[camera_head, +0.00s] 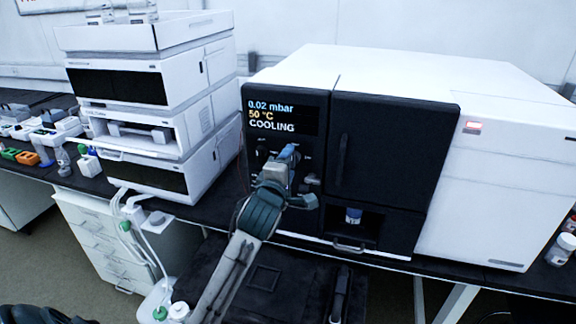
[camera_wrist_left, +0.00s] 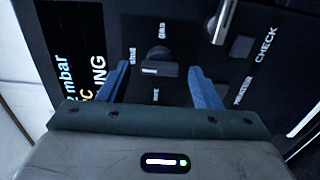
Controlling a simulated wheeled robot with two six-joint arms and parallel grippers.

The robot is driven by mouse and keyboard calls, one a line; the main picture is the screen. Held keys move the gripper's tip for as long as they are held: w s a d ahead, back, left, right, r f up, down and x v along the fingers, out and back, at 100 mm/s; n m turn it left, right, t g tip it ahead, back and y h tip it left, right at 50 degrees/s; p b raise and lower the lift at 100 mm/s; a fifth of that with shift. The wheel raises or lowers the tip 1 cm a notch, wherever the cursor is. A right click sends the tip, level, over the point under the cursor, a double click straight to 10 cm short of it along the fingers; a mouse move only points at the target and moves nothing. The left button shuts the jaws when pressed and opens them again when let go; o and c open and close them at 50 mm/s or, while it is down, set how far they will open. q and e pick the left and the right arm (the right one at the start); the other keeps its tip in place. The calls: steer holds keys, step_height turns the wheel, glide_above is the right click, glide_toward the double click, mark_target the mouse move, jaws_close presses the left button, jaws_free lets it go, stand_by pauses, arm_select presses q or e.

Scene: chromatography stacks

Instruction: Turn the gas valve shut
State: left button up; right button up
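The gas valve is a black knob (camera_wrist_left: 160,55) on a black panel in the left wrist view, with small labels that read "gas", "shut" and seemingly "vac" around it. A small pale mark shows on the knob's lower part; I cannot tell for sure which label it points to. My left gripper (camera_wrist_left: 158,70) is open, its two blue fingers apart, one on each side of the knob with gaps between. In the head view my left gripper (camera_head: 289,153) is at the instrument's front panel and hides the knob. My right gripper is not in view.
The instrument's display (camera_head: 282,115) reads 0.02 mbar, 50 °C, COOLING. A metal handle (camera_wrist_left: 224,22) and square buttons sit near the knob. A dark door (camera_head: 390,150) is to the right, above a recess with a blue-and-white vial (camera_head: 353,215). A stacked white unit (camera_head: 215,105) stands left.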

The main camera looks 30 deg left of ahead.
arm_select(q)
steer(key=b+v, duration=0.2)
steer(key=v, duration=0.9)
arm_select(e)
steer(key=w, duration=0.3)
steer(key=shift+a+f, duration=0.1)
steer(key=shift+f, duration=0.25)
